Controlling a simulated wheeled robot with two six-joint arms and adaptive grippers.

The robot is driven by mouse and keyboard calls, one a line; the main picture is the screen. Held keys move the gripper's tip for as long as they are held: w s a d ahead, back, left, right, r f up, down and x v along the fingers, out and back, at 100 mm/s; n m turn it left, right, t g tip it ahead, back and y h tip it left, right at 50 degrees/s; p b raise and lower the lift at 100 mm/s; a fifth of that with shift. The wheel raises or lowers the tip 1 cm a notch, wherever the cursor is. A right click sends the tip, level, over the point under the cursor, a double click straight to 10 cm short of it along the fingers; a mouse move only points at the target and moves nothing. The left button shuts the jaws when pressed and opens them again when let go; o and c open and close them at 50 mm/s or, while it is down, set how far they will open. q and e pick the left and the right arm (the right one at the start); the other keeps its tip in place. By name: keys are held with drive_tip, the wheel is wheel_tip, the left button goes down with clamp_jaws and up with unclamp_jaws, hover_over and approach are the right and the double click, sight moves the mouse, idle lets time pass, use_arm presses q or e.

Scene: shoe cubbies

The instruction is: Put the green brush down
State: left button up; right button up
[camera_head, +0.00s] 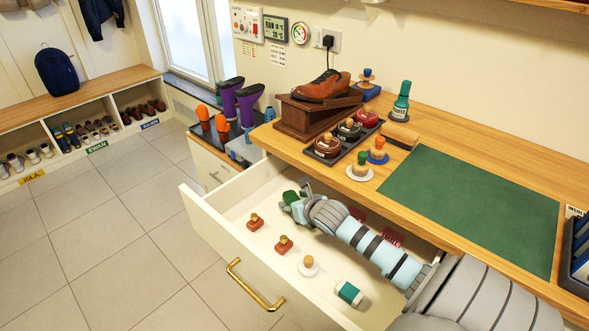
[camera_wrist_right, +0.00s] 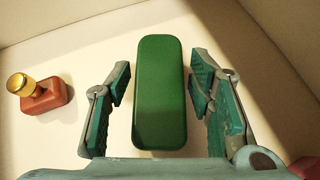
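The green brush (camera_wrist_right: 160,92) shows in the right wrist view as a long rounded green block between the two fingers of my right gripper (camera_wrist_right: 160,100). A narrow gap shows on each side of it, so the fingers are open around it and do not appear to grip it. In the head view my right gripper (camera_head: 296,203) is down inside the open drawer (camera_head: 225,252), near its back left corner. The brush is mostly hidden there. I cannot tell whether its underside touches the drawer floor. My left gripper is not in view.
In the drawer are brush-like pieces with red bases (camera_head: 254,222), (camera_head: 283,245), a white-based one (camera_head: 308,266) and a green-white jar (camera_head: 348,293). The worktop above holds a green mat (camera_head: 470,205), polish tins (camera_head: 348,130) and a brown shoe (camera_head: 322,86) on a wooden box.

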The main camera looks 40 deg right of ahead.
drive_tip(key=shift+s+a+r+p, duration=0.1)
drive_tip(key=shift+s+r+p, duration=0.2)
drive_tip(key=p+v, duration=0.4)
drive_tip(key=v, duration=0.7)
drive_tip(key=shift+p, duration=0.3)
drive_tip(key=shift+s+f, duration=0.1)
